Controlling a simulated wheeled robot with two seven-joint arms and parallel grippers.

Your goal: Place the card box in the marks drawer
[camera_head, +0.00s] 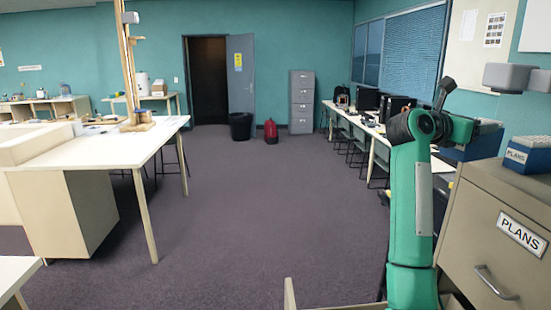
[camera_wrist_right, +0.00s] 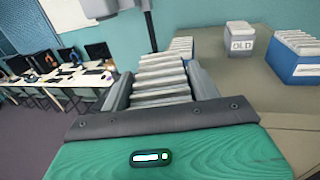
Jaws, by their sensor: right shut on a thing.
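My right gripper (camera_wrist_right: 160,78) is shut on the card box (camera_wrist_right: 162,82), whose pale, ridged row of cards shows between the two grey fingers in the right wrist view. Its lower part and any label are hidden. In the head view my green right arm reaches up beside the tan cabinet (camera_head: 505,187). A dark blue box shape (camera_head: 470,150) shows below the wrist there, partly hidden. The cabinet's upper drawer, labelled PLANS (camera_head: 520,233), is closed. A tan edge (camera_head: 290,295) at the bottom may belong to an open drawer; no marks label shows. My left gripper is not in view.
On the cabinet top stand a blue PLANS card box (camera_head: 527,157) and a grey box labelled OLD (camera_wrist_right: 240,38). A bench with computers (camera_head: 385,130) runs along the right wall. A white table (camera_head: 110,148) stands at left. The middle floor is clear.

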